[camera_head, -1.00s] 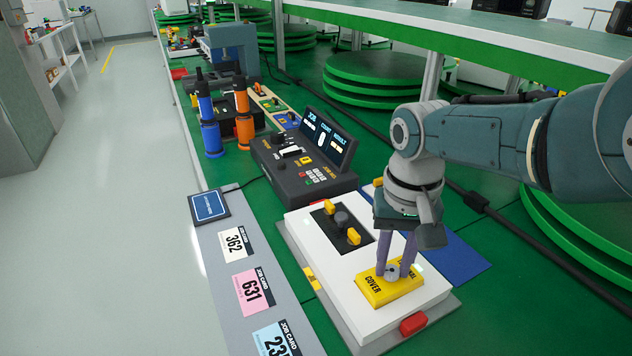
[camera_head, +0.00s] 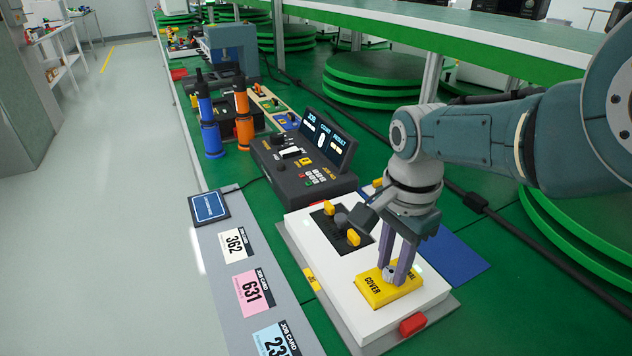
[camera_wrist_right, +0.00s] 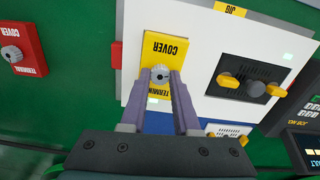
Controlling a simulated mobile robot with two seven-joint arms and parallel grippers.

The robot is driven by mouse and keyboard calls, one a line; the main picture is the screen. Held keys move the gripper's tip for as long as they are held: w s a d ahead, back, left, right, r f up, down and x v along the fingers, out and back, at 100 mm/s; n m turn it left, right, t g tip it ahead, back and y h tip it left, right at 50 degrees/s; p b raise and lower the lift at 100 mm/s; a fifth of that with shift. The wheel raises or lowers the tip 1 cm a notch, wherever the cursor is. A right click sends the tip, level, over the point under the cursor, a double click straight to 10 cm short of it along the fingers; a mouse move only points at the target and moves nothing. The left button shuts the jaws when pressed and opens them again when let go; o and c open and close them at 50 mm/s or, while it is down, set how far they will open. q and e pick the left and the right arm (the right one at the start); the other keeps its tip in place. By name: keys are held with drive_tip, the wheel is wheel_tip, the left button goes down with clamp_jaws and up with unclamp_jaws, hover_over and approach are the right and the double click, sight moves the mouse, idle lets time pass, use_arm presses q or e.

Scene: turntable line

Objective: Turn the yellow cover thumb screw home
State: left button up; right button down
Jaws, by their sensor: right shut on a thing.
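The yellow cover (camera_head: 376,292), lettered "COVER", lies flat on the white jig plate (camera_head: 345,318). Its grey thumb screw (camera_head: 389,273) stands at the middle of the cover. My right gripper (camera_head: 395,271) points down over it, with its purple fingers shut on the screw. The right wrist view shows the screw (camera_wrist_right: 160,73) between the fingertips and the yellow cover (camera_wrist_right: 165,48) around it. How deep the screw sits cannot be told. My left gripper is out of view.
A dark clamp block (camera_head: 341,222) with yellow knobs sits on the plate beside the cover. A red block (camera_head: 413,324) lies at the plate's near edge. A black console (camera_head: 305,165) stands behind. A red terminal cover (camera_wrist_right: 17,57) shows in the right wrist view.

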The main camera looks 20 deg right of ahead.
sight(391, 271)
drive_tip(key=shift+r+m, duration=0.1)
drive_tip(key=shift+m, duration=1)
drive_tip(key=c, duration=0.6)
unclamp_jaws()
wheel_tip(391, 271, up, 10)
drive_tip(key=p, duration=0.9)
